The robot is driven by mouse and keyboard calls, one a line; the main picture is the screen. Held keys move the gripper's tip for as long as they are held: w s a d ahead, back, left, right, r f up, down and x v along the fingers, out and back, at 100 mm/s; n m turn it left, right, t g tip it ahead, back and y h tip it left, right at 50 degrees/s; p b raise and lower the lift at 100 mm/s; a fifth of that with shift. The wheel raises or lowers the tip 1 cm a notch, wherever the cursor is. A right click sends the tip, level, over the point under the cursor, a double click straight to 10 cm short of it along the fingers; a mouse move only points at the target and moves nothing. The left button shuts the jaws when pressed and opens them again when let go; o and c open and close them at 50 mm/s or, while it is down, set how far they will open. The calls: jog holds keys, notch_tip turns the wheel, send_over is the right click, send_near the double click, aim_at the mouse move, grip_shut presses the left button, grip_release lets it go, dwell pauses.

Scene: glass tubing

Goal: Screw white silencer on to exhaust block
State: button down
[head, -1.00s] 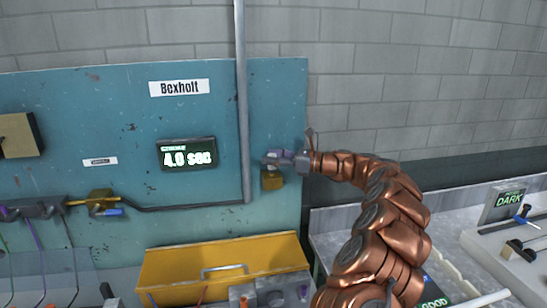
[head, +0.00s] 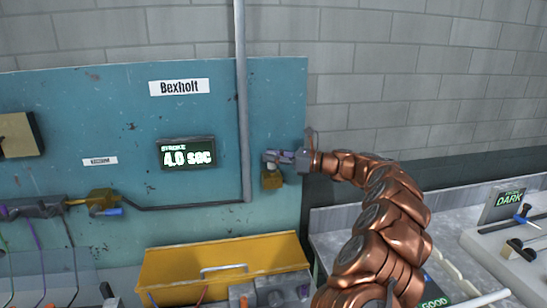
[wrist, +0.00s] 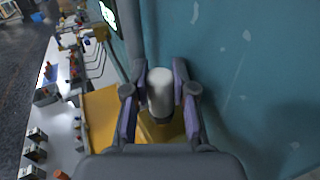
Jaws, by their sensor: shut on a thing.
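The white silencer (wrist: 160,88) is a short pale cylinder between the two purple-padded fingers of my gripper (wrist: 160,100) in the wrist view. My gripper (head: 278,157) is shut on it, close to the teal panel's right edge in the head view. A brass-coloured block (head: 271,181), which looks like the exhaust block, sits on the panel just below the gripper. In the wrist view a yellowish surface shows behind the silencer. I cannot tell whether the silencer touches the block or is threaded in it.
A grey vertical pipe (head: 243,100) runs just left of the gripper. A display (head: 187,153) reads 4.0 sec. A yellow bin (head: 185,268) stands below the panel. A grey bench (head: 350,225) with trays is on the right. The wall space right of the panel is clear.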

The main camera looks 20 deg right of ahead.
jog(key=shift+a+m+t+h+b, duration=0.1)
jog(key=shift+m+t+h+b, duration=0.3)
jog(key=shift+t+b, duration=0.15)
jog(key=shift+m+t+h+b, duration=1)
jog(key=shift+m+t+h, duration=0.1)
jog(key=shift+h, duration=0.2)
jog(key=shift+m+t+h+b, duration=0.45)
jog(key=shift+m+h+b, duration=0.25)
jog(key=shift+h+b, duration=0.1)
jog(key=shift+m+t+h+b, duration=0.8)
jog(key=shift+m+h+b, duration=0.4)
jog(key=shift+h+b, duration=0.75)
jog(key=c, duration=0.9)
grip_release()
jog(key=shift+c, duration=0.2)
jog(key=shift+r+n+y+p, duration=0.25)
jog(key=shift+y+p, duration=0.2)
jog(key=shift+p, duration=0.55)
jog(key=n+g+y+p, duration=0.1)
jog(key=y+p, duration=0.1)
jog(key=p, duration=0.1)
jog(key=shift+f+n+p, duration=0.15)
jog(key=shift+n+p, duration=0.1)
jog(key=shift+p, duration=0.1)
